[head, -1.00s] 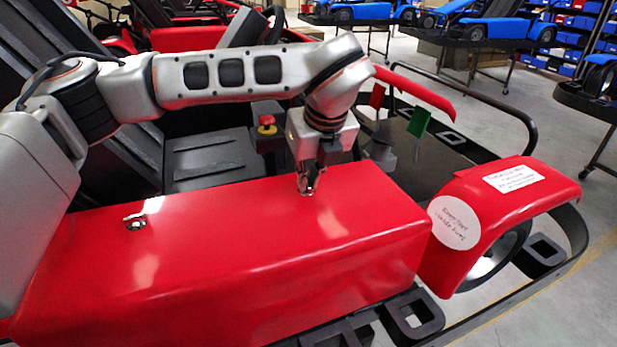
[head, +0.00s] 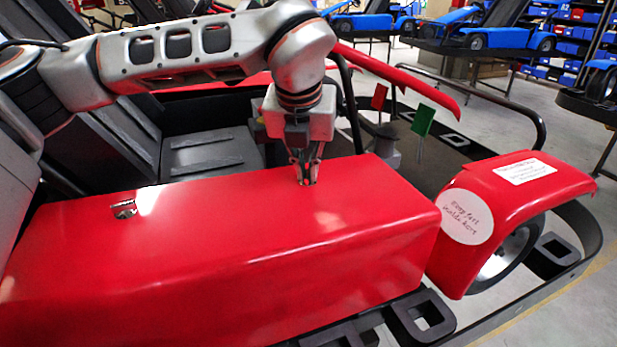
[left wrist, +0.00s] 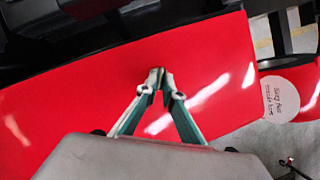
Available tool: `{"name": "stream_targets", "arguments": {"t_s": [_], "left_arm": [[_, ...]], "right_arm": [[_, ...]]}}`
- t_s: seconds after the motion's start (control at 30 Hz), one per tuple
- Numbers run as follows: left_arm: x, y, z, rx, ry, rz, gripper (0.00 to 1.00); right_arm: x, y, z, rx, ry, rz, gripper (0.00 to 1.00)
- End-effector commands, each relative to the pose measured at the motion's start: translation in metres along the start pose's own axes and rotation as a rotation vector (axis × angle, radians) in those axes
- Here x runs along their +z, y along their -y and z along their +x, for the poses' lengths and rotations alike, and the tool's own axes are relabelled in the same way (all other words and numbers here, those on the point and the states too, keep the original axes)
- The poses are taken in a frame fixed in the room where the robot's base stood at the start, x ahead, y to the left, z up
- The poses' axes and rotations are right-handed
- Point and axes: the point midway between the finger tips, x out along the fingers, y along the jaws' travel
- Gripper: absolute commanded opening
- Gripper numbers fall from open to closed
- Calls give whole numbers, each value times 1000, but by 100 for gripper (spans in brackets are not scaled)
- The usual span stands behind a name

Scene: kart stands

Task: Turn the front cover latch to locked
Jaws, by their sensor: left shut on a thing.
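The red cover (head: 230,240) of the kart lies across the front of the head view and fills much of the left wrist view (left wrist: 90,85). My left gripper (head: 306,181) points down at the far right part of the cover, its tips at the surface. In the left wrist view the fingers (left wrist: 156,80) come together on a small metal piece, the front cover latch (left wrist: 156,74). The fingertips hide most of this latch, so its exact angle cannot be read. A second metal latch (head: 124,208) sits free on the cover's left part. My right gripper is not in view.
A red fender (head: 510,190) with a round white label (head: 464,217) stands right of the cover. Behind are a black seat (head: 208,152), a green flag (head: 423,120) and a curved black bar (head: 500,92). Blue karts (head: 500,35) stand farther back.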

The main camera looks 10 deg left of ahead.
Motion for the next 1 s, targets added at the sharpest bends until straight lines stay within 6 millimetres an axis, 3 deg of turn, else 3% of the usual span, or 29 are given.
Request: {"name": "stream_targets", "arguments": {"t_s": [0.13,0.37,1.0], "left_arm": [[-1,-2,1,-54,-1,127,0],[0,-4,0,-137,-1,328,0],[4,-8,-1,-347,-2,831,0]], "right_arm": [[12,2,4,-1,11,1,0],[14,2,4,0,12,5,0],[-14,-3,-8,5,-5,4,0]]}}
